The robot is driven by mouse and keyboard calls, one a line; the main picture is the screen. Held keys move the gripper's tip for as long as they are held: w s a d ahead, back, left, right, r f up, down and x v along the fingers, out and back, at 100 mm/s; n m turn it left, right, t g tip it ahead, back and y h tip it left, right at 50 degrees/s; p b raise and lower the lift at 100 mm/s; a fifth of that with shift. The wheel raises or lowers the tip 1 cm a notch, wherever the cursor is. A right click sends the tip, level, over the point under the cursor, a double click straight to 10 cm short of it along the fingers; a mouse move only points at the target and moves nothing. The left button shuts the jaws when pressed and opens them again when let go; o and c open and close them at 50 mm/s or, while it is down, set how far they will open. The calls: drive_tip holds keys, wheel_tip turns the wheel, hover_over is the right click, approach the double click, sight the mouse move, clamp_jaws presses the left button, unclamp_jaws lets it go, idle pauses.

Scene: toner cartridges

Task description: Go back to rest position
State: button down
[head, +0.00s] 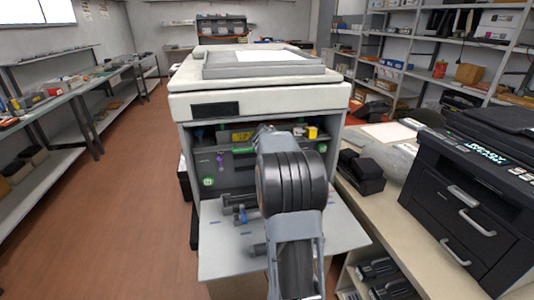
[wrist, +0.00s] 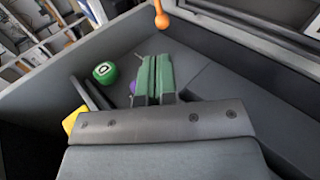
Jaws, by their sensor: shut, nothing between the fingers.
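My gripper (wrist: 156,62) shows in the wrist view with its two green fingers side by side, shut and empty. In the head view my arm reaches toward the open front of the large pale copier (head: 255,102), and the gripper cannot be clearly made out there. A green round knob (wrist: 104,72) is left of the fingers in the wrist view; a similar green mark (head: 208,182) shows at the lower left of the copier's opening. A small purple part (wrist: 132,87) lies partly behind the fingers.
The copier's lowered front panel (head: 222,262) lies under my arm. An orange part (wrist: 161,15) is beyond the fingertips. A side bench with a black printer (head: 470,190) stands at right. A workbench (head: 60,103) lines the left. The brown floor (head: 135,200) between is clear.

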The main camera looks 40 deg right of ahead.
drive_tip(key=s+a+r+n+t+y+p, duration=0.1)
drive_tip(key=a+r+t+y+p, duration=0.1)
drive_tip(key=a, duration=0.9)
drive_tip(key=s+a+r+n+t+y+p, duration=0.1)
drive_tip(key=s+a+r+t+y, duration=0.15)
drive_tip(key=a, duration=0.85)
drive_tip(key=s+a+f+n+t+y+p, duration=0.1)
drive_tip(key=s+a+y, duration=0.1)
drive_tip(key=s+a, duration=0.2)
drive_tip(key=s+a+f+n+t+y+p, duration=0.1)
drive_tip(key=s+a, duration=0.3)
drive_tip(key=a, duration=0.7)
drive_tip(key=shift+s+y, duration=0.15)
drive_tip(key=shift+y, duration=0.5)
